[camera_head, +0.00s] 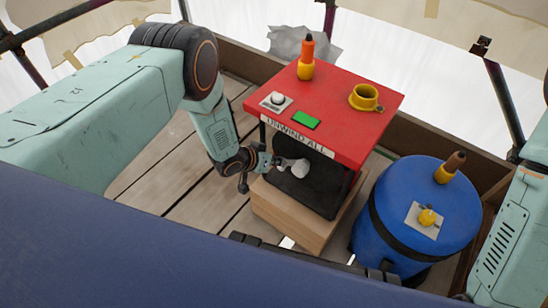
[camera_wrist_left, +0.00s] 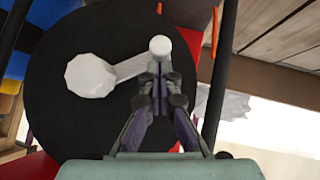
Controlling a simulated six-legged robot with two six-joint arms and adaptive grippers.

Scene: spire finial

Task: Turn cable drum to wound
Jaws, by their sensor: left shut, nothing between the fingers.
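The cable drum (camera_head: 315,190) is a black disc under the red top marked "UNWIND ALL". In the left wrist view the drum (camera_wrist_left: 65,125) fills the middle, with a white faceted hub (camera_wrist_left: 90,76) and a white crank arm leading right to a round knob (camera_wrist_left: 160,46). My left gripper (camera_head: 277,161) is at the drum's face by the crank. In the left wrist view the shut fingers (camera_wrist_left: 160,80) are just below the knob with nothing between them; whether they touch it I cannot tell. My right gripper is out of view.
A wooden block (camera_head: 290,215) stands below. A blue barrel (camera_head: 405,215) is at right. Plank floor is clear at left.

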